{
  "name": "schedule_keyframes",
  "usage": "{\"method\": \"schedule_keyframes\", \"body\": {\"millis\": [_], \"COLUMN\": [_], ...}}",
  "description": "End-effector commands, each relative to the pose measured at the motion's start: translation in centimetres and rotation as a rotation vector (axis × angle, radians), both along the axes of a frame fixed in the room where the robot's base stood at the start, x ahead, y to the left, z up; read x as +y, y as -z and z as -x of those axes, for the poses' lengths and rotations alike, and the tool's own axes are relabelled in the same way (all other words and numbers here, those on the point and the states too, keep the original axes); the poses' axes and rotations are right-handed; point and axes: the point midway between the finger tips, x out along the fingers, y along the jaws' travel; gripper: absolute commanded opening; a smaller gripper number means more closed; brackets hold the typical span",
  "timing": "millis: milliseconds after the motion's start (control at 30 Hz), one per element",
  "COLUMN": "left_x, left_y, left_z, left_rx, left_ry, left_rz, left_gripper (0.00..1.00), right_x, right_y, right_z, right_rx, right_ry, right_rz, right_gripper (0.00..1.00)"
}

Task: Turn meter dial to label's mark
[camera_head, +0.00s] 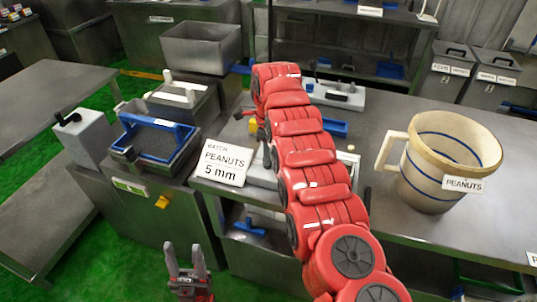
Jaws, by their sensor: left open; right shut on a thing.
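A white label (222,162) reads "BATCH PEANUTS 5 mm" and stands tilted at the front left of the steel bench. My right arm reaches from the lower right across the bench to its far left part. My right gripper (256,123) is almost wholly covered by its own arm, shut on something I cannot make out. A small yellow part (252,126) shows beside it. The meter dial and its scale cannot be made out. My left gripper (188,270) is open and empty, low in front of the bench, fingers pointing up.
A cream crock (437,160) with blue bands and a PEANUTS tag stands on the bench (375,215) at right. A blue-rimmed tray (158,138) sits on the machine at left. A grey tub (201,47) stands behind. Green floor lies at lower left.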

Motion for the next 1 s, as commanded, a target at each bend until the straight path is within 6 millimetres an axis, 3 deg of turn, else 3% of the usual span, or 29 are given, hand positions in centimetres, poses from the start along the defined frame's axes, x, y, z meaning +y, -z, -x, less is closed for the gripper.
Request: {"method": "schedule_keyframes", "body": {"millis": [433,467,633,1000], "left_x": [0.00,0.00,0.00,0.00], "left_y": [-0.02,-0.02,-0.01,0.02], "left_z": [0.00,0.00,0.00,-0.01], "left_rx": [0.000,0.000,0.000,0.000], "left_ry": [0.000,0.000,0.000,0.000], "left_rz": [0.000,0.000,0.000,0.000], "left_gripper": [0.50,0.50,0.50,0.50], "right_x": [-0.04,-0.04,-0.03,-0.04], "right_y": [-0.03,-0.03,-0.02,-0.60], "right_z": [-0.02,-0.02,-0.02,-0.06], "right_rx": [-0.001,-0.001,0.000,-0.001], "right_ry": [0.012,0.012,0.012,0.011], "right_rz": [0.000,0.000,0.000,-0.001], "right_gripper": [0.00,0.19,0.47,0.47]}}
